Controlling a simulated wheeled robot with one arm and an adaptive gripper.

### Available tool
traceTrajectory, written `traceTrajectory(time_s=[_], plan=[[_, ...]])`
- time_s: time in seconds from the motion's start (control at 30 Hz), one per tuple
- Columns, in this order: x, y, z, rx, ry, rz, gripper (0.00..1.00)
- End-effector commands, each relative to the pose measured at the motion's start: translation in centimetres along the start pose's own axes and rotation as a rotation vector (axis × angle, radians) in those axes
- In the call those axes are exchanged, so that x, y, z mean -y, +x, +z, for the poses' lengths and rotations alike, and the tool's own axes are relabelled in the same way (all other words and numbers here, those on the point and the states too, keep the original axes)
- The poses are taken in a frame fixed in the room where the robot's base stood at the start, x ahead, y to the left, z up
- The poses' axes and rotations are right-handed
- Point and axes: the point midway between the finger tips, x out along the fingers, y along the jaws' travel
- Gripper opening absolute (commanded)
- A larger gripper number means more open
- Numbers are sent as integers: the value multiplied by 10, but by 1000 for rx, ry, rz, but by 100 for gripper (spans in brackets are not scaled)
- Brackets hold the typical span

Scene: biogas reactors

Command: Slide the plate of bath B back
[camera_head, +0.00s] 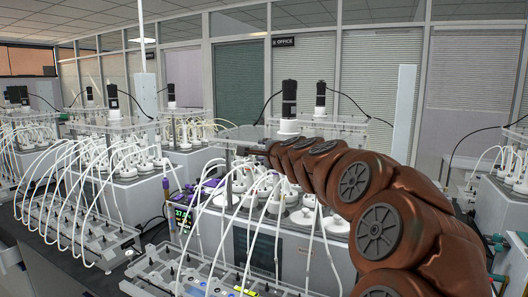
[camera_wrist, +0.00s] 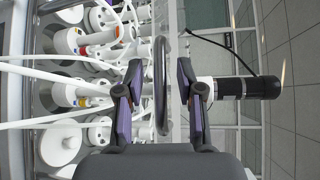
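In the head view, a clear plate (camera_head: 243,134) lies over the middle bath (camera_head: 265,245), with a black motor (camera_head: 289,98) standing on it. No letter is readable on this bath. My gripper (camera_head: 252,148) is at the plate's near left edge, small and partly hidden by my copper arm. In the wrist view, the picture is turned sideways. A dark curved handle (camera_wrist: 161,85) runs between the two purple-padded fingers of my gripper (camera_wrist: 160,72), with visible gaps on both sides. The motor (camera_wrist: 245,88) shows beyond the fingers to the right. The plate is seen nearly edge-on.
White-capped bottles (camera_wrist: 62,95) with white tubes fill the bath beneath the plate. A tube rack (camera_head: 200,275) stands in front. A similar bath with a plate and tubes (camera_head: 110,150) is to the left, and others stand behind. Cables hang from the motors.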

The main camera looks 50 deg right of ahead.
Motion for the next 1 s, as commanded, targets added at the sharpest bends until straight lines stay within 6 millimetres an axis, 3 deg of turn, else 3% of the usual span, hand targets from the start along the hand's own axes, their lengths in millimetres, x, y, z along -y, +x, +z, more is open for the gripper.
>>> traceTrajectory(time_s=[0.13, 0.47, 1.0], plan=[[0, 0, 0, 0, 0, 0, 35], [0, 0, 0, -1, 0, -1, 1], [0, 0, 0, -1, 0, 0, 0]])
